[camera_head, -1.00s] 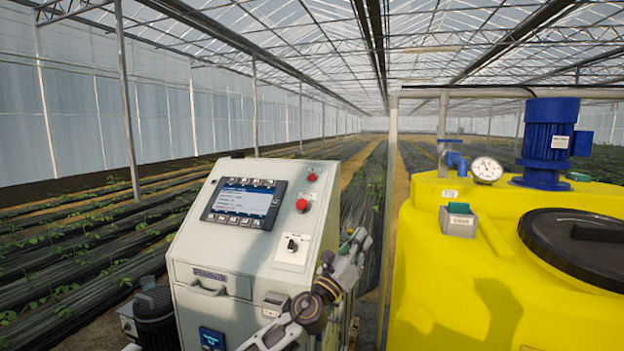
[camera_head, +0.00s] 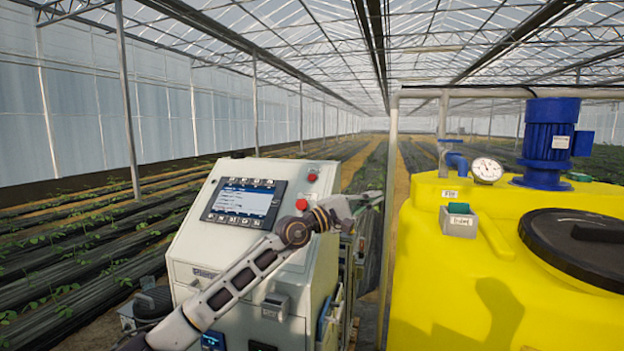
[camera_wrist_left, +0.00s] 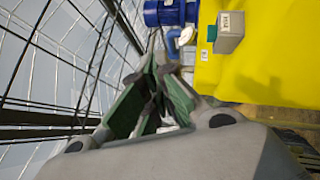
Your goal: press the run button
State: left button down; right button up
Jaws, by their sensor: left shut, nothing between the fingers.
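A grey button box (camera_head: 458,222) with a green button (camera_head: 459,208) on top is fixed to the yellow tank; its small label is hard to read, so I cannot confirm it is the run button. The box (camera_wrist_left: 229,32) and green button (camera_wrist_left: 212,33) also show at the upper right of the left wrist view. My left gripper (camera_head: 376,198) is shut and empty, left of the button box and clear of it, beside the cabinet's right edge. Its fingers (camera_wrist_left: 158,95) show in the left wrist view. My right gripper is not in view.
A pale control cabinet (camera_head: 190,250) carries a screen (camera_head: 243,203) and red buttons, one (camera_head: 302,204) partly beside my arm. The yellow tank (camera_head: 440,290) has a gauge (camera_head: 486,170), blue motor (camera_head: 549,140) and black lid (camera_head: 580,245). A post (camera_head: 390,220) stands between cabinet and tank.

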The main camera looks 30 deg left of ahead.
aim_at(312, 177)
pick_arm(q)
jog(key=a+r+m+y, duration=0.3)
jog(key=a+r+y, duration=0.3)
jog(key=a, duration=0.5)
jog(key=a+r+m+y, duration=0.4)
jog(key=a+r+y, duration=0.1)
jog(key=a, duration=0.6)
jog(key=shift+w+a+r+y, duration=0.3)
jog(key=shift+r+y, duration=0.1)
jog(key=shift+y, duration=0.3)
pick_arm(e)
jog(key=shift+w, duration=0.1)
pick_arm(q)
jog(key=shift+d+f, duration=0.1)
jog(key=w+f, duration=0.2)
jog(key=w+a+f+b, duration=0.1)
jog(key=w+f, duration=0.2)
jog(key=shift+w+a+f, duration=0.1)
jog(key=shift+a+f, duration=0.05)
jog(key=shift+f, duration=0.2)
jog(key=shift+w+f, duration=0.25)
jog(key=shift+f, duration=0.05)
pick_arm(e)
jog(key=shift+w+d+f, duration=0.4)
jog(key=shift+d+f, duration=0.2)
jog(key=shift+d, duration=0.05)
